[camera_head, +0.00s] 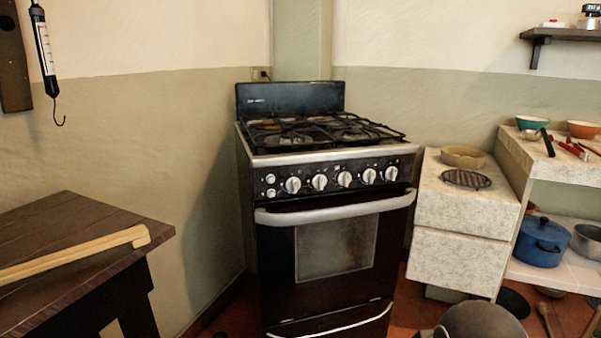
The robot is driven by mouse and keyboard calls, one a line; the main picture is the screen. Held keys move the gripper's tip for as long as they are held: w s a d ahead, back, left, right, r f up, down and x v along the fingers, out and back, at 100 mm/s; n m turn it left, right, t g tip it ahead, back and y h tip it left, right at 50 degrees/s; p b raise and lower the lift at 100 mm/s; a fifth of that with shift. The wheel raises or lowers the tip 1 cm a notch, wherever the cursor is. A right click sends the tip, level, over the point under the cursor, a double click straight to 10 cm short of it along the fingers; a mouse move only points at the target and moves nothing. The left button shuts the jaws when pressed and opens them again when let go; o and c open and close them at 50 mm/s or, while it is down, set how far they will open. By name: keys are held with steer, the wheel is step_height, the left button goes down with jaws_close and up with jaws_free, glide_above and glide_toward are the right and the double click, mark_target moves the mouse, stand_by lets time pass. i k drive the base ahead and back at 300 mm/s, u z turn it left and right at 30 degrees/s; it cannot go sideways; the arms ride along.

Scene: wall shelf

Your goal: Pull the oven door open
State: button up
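The oven is part of a black stove (334,170) that stands in the corner of the room. Its oven door (275,250) is dark, with a glass window (336,245) in the middle, and it looks shut. A wide silver handle (336,209) runs across the top of the door, below a row of silver knobs. My gripper is not in view, so I cannot see where it is relative to the handle.
A wooden table (60,240) stands at the left, apart from the stove. Pale stone blocks (463,208) stand close to the stove's right side. A blue pot (541,242) sits on a low shelf at the right. A dark rounded shape (483,322) fills the bottom right; I cannot tell what it is.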

mark_target(317, 253)
steer(key=u, duration=2.5)
steer(key=k, duration=0.5)
steer(key=z, duration=1.05)
